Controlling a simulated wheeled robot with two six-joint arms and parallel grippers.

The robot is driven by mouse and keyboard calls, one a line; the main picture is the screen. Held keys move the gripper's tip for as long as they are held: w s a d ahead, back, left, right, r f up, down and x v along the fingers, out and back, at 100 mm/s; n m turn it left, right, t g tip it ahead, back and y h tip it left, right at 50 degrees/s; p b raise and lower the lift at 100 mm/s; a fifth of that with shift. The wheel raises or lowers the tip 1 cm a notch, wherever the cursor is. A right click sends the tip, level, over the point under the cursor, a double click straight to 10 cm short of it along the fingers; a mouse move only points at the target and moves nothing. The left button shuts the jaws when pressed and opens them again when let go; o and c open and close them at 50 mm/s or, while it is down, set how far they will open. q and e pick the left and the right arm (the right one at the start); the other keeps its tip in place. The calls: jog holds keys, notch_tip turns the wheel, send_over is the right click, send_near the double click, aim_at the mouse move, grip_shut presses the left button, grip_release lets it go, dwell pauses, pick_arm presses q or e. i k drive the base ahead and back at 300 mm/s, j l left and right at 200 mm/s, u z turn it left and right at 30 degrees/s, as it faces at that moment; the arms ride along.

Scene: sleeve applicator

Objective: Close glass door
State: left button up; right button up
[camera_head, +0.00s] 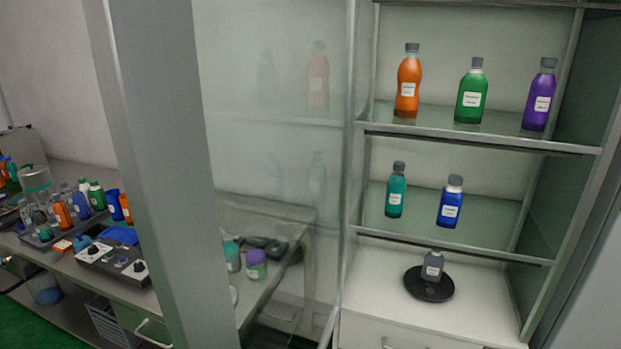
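The glass door (275,150) stands open on the left side of the cabinet. Its wide grey metal frame edge (155,170) is close to my camera and runs from top to bottom of the view. The glass is see-through, with faint reflections of bottles on it. The cabinet opening (480,250) to its right is uncovered, with its shelves in plain view. Neither of my grippers shows in this view, so I cannot see whether either touches the door.
Orange (408,84), green (471,95) and purple (540,98) bottles stand on the upper shelf. Teal (396,192) and blue (450,204) bottles stand below. A grey bottle (433,265) sits on a black round base (429,286). A cluttered workbench (75,268) is at left.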

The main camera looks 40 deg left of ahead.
aim_at(145, 56)
jog(key=j, duration=1.55)
jog(key=k+j+z, duration=0.1)
jog(key=j, duration=0.15)
jog(key=k+j+z, duration=0.1)
jog(key=j, duration=0.15)
